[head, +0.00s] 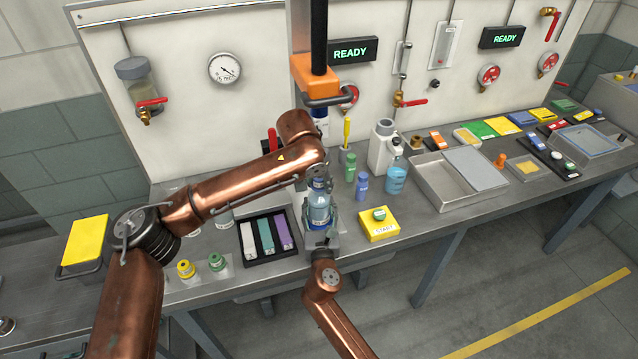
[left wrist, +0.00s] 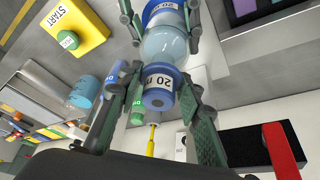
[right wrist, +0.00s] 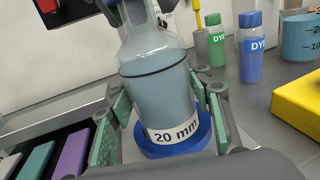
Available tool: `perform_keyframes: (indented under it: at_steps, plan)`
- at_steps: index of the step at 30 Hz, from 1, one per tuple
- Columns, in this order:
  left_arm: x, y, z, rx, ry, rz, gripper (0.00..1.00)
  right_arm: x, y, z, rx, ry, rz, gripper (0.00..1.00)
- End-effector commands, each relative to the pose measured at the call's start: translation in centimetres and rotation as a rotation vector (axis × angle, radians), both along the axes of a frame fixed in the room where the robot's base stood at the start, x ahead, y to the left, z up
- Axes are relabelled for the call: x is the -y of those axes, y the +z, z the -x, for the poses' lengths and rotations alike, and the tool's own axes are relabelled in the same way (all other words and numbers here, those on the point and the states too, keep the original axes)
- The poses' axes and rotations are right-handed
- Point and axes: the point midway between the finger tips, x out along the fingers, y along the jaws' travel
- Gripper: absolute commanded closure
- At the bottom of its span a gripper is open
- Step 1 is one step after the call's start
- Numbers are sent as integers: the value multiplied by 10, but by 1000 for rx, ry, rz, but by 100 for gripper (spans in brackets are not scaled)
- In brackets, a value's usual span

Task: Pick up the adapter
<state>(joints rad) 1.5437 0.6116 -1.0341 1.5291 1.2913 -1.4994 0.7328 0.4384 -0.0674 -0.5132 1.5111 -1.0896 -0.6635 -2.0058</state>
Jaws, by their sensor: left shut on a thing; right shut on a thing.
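The adapter appears to be the blue cap marked 20 m (left wrist: 160,82) at the top of a clear flask (left wrist: 168,42); it also shows small in the head view (head: 319,183). My left gripper (left wrist: 158,100) is shut on this cap from above. The flask stands upright in the head view (head: 319,205), with pale liquid in it and a blue collar marked 20 mm (right wrist: 178,138) around its foot. My right gripper (right wrist: 155,118) is shut around the lower flask, just above or at the collar; the exact contact is hard to see.
A yellow START box (head: 381,226) stands right of the flask. A black tray (head: 266,237) with coloured bars is to its left. An orange-ended hoist (head: 315,78) hangs above.

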Motion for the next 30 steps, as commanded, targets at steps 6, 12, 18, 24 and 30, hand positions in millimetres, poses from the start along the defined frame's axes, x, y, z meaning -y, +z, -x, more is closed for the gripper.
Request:
perform_keyframes:
  at_steps: [6, 12, 18, 24, 30]
  plan:
    - [0, 0, 0, 0, 0, 0, 86, 0, 0, 0, 0, 0, 0, 97]
    - [0, 0, 0, 0, 0, 0, 99, 0, 0, 0, 0, 0, 0, 97]
    - [0, 0, 0, 0, 0, 0, 99, 0, 0, 0, 0, 0, 0, 97]
    - [1, 15, 0, 2, -1, 2, 99, 0, 0, 0, 0, 0, 0, 97]
    - [-15, 15, 28, -1, -4, -1, 100, 1, -1, 0, -2, -2, -1, 97]
